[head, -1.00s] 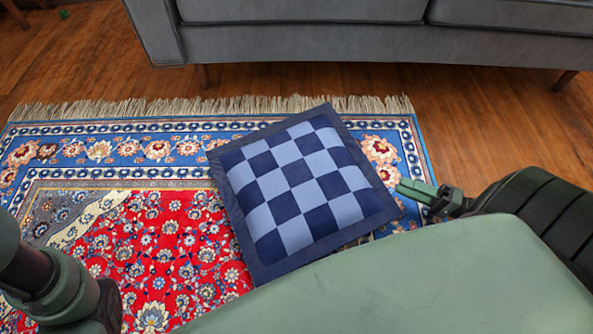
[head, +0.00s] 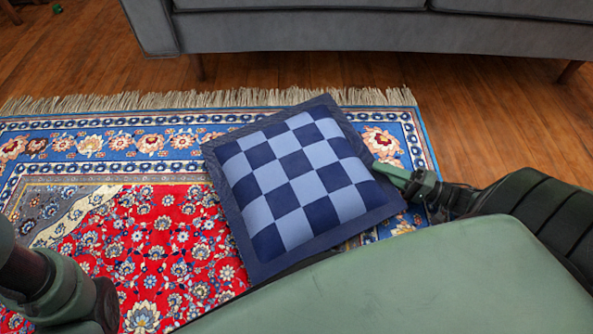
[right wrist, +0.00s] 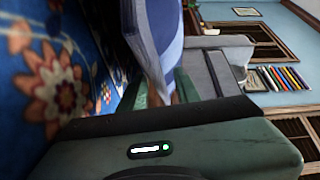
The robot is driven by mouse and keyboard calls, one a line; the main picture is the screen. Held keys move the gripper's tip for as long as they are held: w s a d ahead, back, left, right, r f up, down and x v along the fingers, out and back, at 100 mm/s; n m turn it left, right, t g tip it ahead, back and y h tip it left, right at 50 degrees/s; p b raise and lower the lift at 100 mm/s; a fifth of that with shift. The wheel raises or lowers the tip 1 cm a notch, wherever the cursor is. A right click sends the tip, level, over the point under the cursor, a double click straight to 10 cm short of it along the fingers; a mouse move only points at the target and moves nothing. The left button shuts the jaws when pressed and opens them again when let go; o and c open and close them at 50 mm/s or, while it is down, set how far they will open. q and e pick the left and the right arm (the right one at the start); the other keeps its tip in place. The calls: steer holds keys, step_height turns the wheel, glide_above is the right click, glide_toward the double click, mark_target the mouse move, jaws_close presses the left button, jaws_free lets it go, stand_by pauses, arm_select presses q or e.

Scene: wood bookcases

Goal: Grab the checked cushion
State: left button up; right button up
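The checked cushion (head: 297,180), in dark and light blue squares with a dark blue border, lies tilted on the patterned rug in the head view. My right gripper (head: 398,178) is at the cushion's right edge, with a green finger reaching the border. In the right wrist view the cushion's edge (right wrist: 160,45) stands between the two green fingers of my right gripper (right wrist: 160,92). The fingers are spread apart around that edge; a firm hold does not show. Part of my left arm shows at the lower left, but its gripper fingers do not show.
The red and blue rug (head: 150,240) lies on a wood floor (head: 500,130). A grey sofa (head: 330,37) stands along the back. The right wrist view also shows a row of books (right wrist: 275,78) and a wooden bookcase (right wrist: 250,35).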

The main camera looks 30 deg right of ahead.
jaws_close()
stand_by(1.4)
